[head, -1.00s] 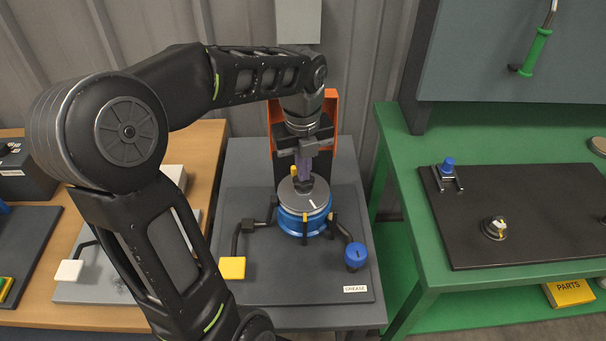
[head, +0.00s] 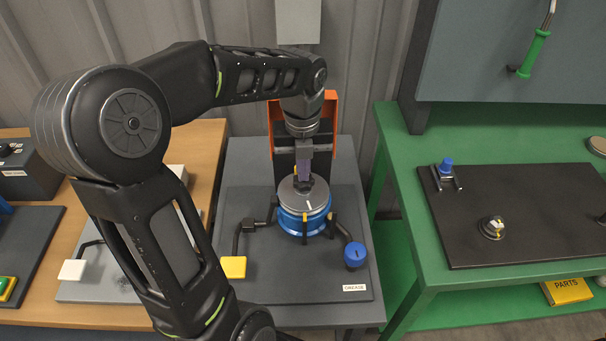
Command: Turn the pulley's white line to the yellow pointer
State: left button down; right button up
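The pulley (head: 290,221) is a blue wheel with a grey top disc, standing on a dark board. Its white line (head: 309,205) lies on the front right of the disc, pointing toward the front rim. My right gripper is out of view.
Black arms stand around the pulley. A yellow square pad (head: 233,267) is at front left and a blue knob (head: 355,255) at front right. An orange frame (head: 331,125) stands behind. A green bench (head: 460,285) is to the right.

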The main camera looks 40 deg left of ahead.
pick_arm(q)
jog(key=shift+s+d+f+m+g+p, duration=0.15)
jog(key=shift+s+f+m+p, duration=0.1)
jog(key=shift+f+m+p, duration=0.45)
jog(key=shift+s+f+m+g+p, duration=0.2)
jog(key=shift+f+m, duration=0.3)
jog(key=shift+m, duration=0.5)
jog(key=c, duration=2.2)
grip_release()
jog(key=c, duration=1.9)
grip_release()
jog(key=shift+o, duration=0.9)
jog(key=shift+r, duration=0.2)
jog(key=o, duration=0.9)
jog(key=r+p, duration=0.2)
jog(key=w+r+p, duration=0.1)
jog(key=r+p, duration=0.2)
jog(key=shift+a+r, duration=0.15)
jog(key=shift+a, duration=0.05)
jog(key=shift+r, duration=1.35)
